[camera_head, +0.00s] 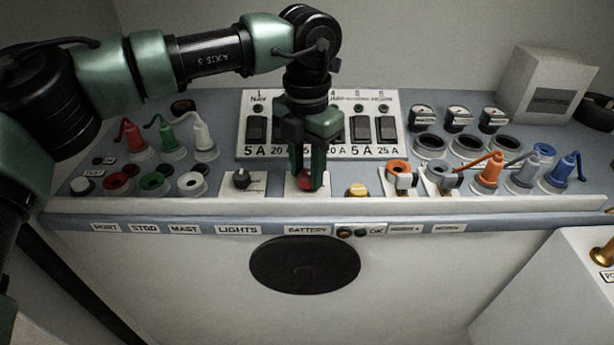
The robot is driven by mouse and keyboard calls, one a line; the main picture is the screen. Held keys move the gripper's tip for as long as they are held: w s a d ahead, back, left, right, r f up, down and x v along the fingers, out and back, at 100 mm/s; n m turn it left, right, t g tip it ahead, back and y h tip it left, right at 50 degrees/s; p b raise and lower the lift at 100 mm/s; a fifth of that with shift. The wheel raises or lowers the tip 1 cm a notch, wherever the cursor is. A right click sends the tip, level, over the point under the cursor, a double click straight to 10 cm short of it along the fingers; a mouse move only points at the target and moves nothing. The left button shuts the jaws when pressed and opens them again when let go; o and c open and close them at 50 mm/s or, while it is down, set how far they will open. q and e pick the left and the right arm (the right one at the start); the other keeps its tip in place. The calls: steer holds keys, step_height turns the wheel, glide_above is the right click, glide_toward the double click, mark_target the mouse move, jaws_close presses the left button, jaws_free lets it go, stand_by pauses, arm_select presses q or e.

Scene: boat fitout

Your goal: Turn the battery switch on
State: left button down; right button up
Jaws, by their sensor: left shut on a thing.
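The battery switch (306,182) has a red knob on a white plate, above the BATTERY label (307,230) on the console's front edge. My left gripper (307,178) points down over it, with its fingers around the red knob and shut on it. The fingers hide much of the knob, so I cannot tell which way it is turned. My right gripper does not show in the head view.
The breaker panel (255,128) stands just behind my gripper. The lights knob (240,178) is close on the left and a yellow button (358,189) on the right. Plugs and sockets fill both ends. A raised lip (420,204) runs along the front.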

mark_target(308, 174)
arm_select(q)
steer(key=m+b, duration=0.1)
steer(key=m, duration=0.1)
steer(key=shift+f+m, duration=0.15)
steer(key=shift+m, duration=1.65)
steer(key=c, duration=1)
jaws_free()
steer(key=shift+w+d, duration=0.1)
steer(key=shift+c, duration=0.2)
step_height(308, 174, up, 8)
steer(key=shift+f+b, duration=0.1)
steer(key=shift+b, duration=0.9)
